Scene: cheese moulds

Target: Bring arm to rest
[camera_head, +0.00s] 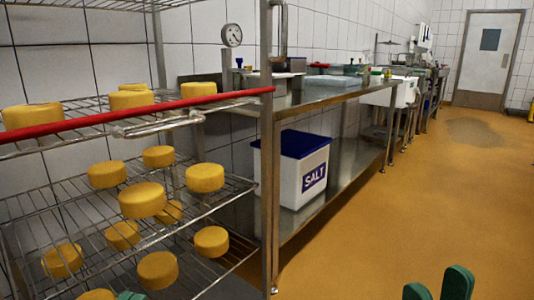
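My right gripper (437,286) shows at the bottom edge, right of centre. Its two green fingertips point up with a gap between them, and nothing is seen in that gap. The floor lies behind it. A small green piece of my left gripper (130,296) shows at the bottom edge, in front of the lower rack shelf. The rest of it is cut off, so its opening cannot be made out.
A wire rack (265,180) with several yellow cheeses (142,200) and a red bar (130,113) fills the left. A steel table (335,97) stands beyond, with a salt bin (312,178) below. The orange floor (430,200) at right is clear towards the door (487,60).

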